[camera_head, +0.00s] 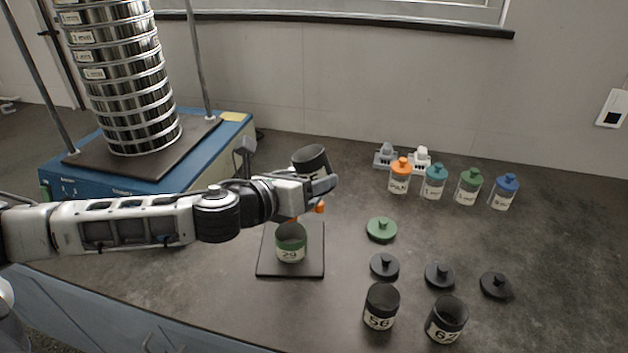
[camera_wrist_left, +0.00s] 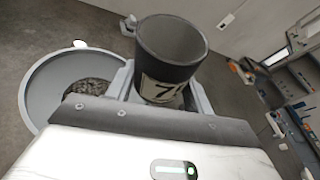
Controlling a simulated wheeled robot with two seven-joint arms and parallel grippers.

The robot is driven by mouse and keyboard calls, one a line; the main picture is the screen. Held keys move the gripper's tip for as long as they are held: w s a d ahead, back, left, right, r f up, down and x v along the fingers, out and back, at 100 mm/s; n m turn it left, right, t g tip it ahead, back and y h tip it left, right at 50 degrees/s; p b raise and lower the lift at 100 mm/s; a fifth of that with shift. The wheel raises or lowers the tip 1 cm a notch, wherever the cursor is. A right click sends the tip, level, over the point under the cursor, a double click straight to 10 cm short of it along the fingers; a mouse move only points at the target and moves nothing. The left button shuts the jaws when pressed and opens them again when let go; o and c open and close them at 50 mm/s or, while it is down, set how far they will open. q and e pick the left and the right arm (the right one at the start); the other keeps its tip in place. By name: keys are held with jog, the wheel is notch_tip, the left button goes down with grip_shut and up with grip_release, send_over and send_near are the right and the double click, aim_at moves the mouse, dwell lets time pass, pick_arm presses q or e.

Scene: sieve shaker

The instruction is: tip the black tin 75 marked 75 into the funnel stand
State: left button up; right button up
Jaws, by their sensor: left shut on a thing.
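My left gripper (camera_head: 318,188) is shut on a black tin (camera_head: 311,160), which leans in the head view. In the left wrist view the tin (camera_wrist_left: 170,62) sits between the fingers, its label showing a "7" with the rest cut off. Its open mouth shows a dark grey inside with no clear contents. A wide grey round funnel (camera_wrist_left: 42,92) with grey grains in it lies beside the tin there. A green tin marked 29 (camera_head: 290,243) stands on a dark square plate (camera_head: 275,268) below my gripper. My right gripper is not in view.
A sieve stack (camera_head: 125,85) stands on a blue shaker (camera_head: 170,175) at left. Black tins 56 (camera_head: 381,307) and another (camera_head: 446,320) stand at front right. Loose lids, including a green one (camera_head: 381,230), lie behind them. Several colour-capped jars, one orange (camera_head: 400,178), stand at the back.

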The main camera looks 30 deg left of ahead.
pick_arm(q)
jog(key=shift+a+r+m+y, duration=0.3)
jog(key=shift+m+y, duration=0.1)
jog(key=shift+m, duration=0.1)
jog(key=shift+s+a+m+g+y, duration=0.15)
jog(key=shift+a+m+g+y, duration=0.35)
jog(key=shift+m, duration=0.4)
jog(key=shift+d, duration=0.15)
